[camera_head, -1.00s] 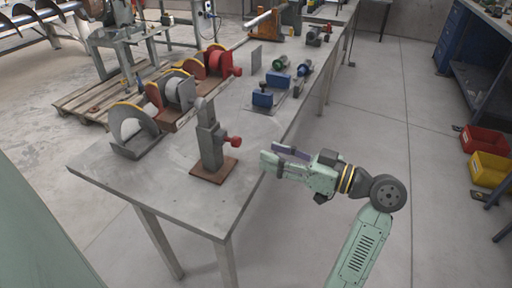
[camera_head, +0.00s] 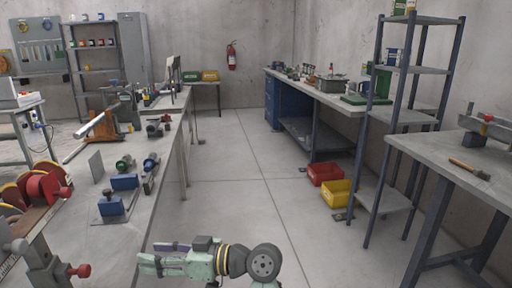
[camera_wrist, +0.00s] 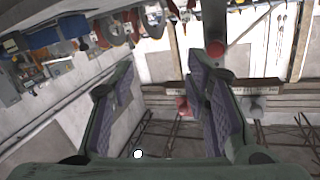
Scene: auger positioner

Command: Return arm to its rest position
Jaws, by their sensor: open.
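My gripper (camera_head: 165,259) is at the bottom of the head view, beside the right edge of the long workbench. Its arm is bent behind it, and the lower links are cut off by the frame. In the wrist view my gripper (camera_wrist: 165,105) has its two purple-padded fingers apart with nothing between them. At the lower left of the head view, part of the grey positioner post (camera_head: 42,258) with a red knob shows on the bench, apart from my gripper.
The long workbench (camera_head: 120,240) bears blue blocks (camera_head: 112,203), red reels (camera_head: 42,187) and tools. A clear floor aisle (camera_head: 240,180) runs ahead. Red (camera_head: 325,174) and yellow (camera_head: 338,193) bins, a shelf rack (camera_head: 378,130) and a side table (camera_head: 460,150) stand right.

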